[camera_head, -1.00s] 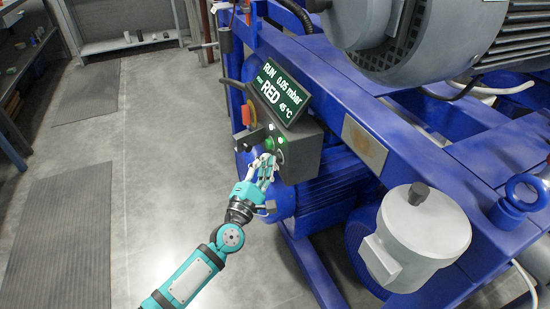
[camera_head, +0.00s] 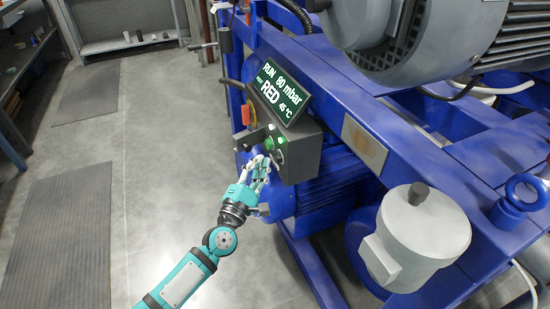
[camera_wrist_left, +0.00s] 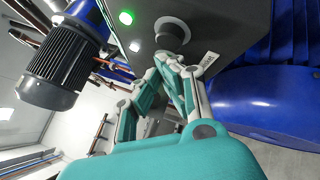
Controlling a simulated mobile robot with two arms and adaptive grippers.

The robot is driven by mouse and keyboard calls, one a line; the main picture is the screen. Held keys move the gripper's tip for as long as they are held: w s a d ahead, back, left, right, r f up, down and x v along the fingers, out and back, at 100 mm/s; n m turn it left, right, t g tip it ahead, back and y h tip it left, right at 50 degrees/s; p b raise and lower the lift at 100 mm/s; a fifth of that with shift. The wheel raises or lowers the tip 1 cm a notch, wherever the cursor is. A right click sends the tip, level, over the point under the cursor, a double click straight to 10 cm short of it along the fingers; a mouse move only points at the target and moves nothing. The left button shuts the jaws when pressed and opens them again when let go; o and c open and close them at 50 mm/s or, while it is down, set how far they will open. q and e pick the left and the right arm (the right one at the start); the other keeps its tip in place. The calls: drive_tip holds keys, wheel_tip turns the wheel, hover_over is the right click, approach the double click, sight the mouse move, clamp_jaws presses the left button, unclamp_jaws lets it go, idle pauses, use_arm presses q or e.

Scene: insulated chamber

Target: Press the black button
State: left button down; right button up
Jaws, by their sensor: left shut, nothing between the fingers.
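A grey control box (camera_head: 300,150) is fixed to the blue machine in the head view. In the left wrist view a round dark button (camera_wrist_left: 172,36) with a pale ring sits on its dark face. My left gripper (camera_head: 261,163) is at the lower left of the box face, shut and empty. In the left wrist view its fingertips (camera_wrist_left: 166,62) are just below the dark button; a small gap seems to show, but contact is hard to judge. A lit green lamp (camera_wrist_left: 126,17) is beside the button. My right gripper is not in view.
The display (camera_head: 282,92) on the box reads RUN 80 mbar, RED, 45 °C. A red knob (camera_head: 247,114) on yellow and a black handle (camera_head: 248,140) are at the box's left. A white-grey canister (camera_head: 425,235) stands right.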

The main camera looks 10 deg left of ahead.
use_arm(q)
drive_tip(key=s+a, duration=0.1)
drive_tip(key=a, duration=0.1)
drive_tip(key=s+a, duration=0.1)
drive_tip(key=a, duration=0.1)
drive_tip(key=shift+s+b, duration=0.3)
drive_tip(key=shift+s, duration=0.1)
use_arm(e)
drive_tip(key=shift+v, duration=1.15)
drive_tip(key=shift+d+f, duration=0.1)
